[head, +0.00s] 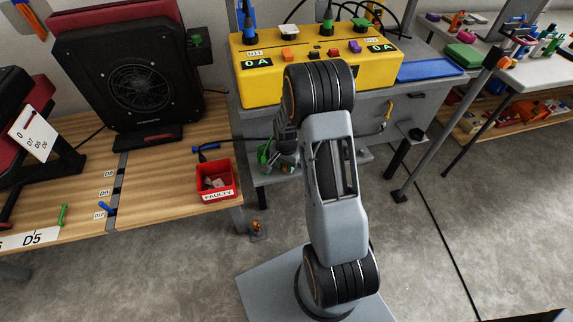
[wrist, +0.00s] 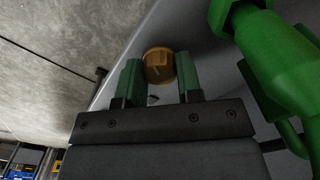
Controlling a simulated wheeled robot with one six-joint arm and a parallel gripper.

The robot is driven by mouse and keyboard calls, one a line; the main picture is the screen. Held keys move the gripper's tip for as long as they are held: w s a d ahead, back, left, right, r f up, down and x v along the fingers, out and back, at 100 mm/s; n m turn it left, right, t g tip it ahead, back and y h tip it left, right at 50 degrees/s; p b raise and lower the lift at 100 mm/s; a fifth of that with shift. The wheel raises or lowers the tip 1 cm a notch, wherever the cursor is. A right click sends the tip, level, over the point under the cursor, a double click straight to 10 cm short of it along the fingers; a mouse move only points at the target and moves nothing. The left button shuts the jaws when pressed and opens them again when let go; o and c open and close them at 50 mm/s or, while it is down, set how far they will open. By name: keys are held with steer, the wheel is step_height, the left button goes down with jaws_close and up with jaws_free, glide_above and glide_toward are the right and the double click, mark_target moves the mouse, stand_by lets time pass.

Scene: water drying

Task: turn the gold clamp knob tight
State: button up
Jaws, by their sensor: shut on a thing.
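The gold clamp knob (wrist: 158,63) shows in the wrist view, round and with a slot-like mark on its face, against a grey surface. My gripper (wrist: 159,74) has its two green fingers on either side of the knob and is shut on it.
A large green fitting (wrist: 262,50) stands close on the right in the wrist view. In the head view, a yellow control box (head: 262,85) sits above the arm's end. A red bin marked FAULTY (head: 217,194) stands on the wooden bench (head: 165,165) to the left.

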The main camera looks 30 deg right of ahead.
mark_target(286, 166)
steer(key=o, duration=0.9)
steer(key=shift+o, duration=0.2)
step_height(286, 166, up, 14)
steer(key=p, duration=0.3)
steer(key=shift+f, duration=0.1)
